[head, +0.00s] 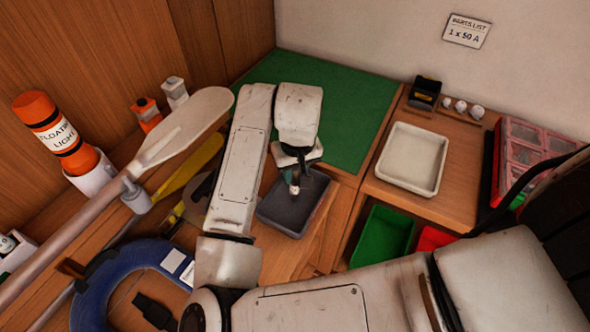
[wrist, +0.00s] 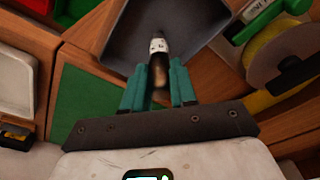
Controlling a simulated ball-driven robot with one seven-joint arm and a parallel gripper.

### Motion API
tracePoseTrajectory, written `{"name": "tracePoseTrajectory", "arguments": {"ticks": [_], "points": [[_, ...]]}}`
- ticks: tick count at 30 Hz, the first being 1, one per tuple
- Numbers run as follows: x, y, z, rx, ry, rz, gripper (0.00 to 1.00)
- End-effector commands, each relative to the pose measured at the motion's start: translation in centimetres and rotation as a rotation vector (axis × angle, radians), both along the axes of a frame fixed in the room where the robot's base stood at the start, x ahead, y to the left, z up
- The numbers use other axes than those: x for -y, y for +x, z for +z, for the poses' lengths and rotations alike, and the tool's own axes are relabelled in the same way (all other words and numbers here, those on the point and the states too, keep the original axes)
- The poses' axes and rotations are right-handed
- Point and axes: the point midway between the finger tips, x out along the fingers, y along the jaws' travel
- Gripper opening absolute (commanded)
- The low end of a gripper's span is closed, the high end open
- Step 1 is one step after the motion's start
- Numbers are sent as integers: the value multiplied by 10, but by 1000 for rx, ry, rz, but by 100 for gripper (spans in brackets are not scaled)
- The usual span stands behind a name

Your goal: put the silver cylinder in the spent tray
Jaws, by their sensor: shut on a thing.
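My gripper (head: 292,178) is over a dark grey tray (head: 285,221) on the wooden bench. In the wrist view, its teal fingers (wrist: 159,82) are shut on a small cylinder (wrist: 157,47) with a pale printed band and metallic ends. The cylinder's tip also shows in the head view (head: 295,190). The dark tray (wrist: 200,30) lies behind the cylinder in the wrist view. I cannot tell the gap between the cylinder and the tray floor. No label naming the tray is readable.
A white tray (head: 412,159) stands empty on the right counter, with a green bin (head: 383,238) below. A green mat (head: 352,105) lies behind the gripper.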

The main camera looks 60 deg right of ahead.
Motion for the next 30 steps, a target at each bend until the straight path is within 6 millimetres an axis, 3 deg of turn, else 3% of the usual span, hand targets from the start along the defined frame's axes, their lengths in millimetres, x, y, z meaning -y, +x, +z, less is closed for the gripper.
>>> {"name": "tracePoseTrajectory", "arguments": {"ticks": [2, 3, 10, 22, 30], "points": [[0, 0, -3, -1, -1, 1, 0], [0, 0, -2, 0, 0, 1, 29], [0, 0, -2, -1, 1, 1, 51], [0, 0, 8, 1, 0, 0, 51], [-4, -5, 60, 3, -1, -2, 51]]}}
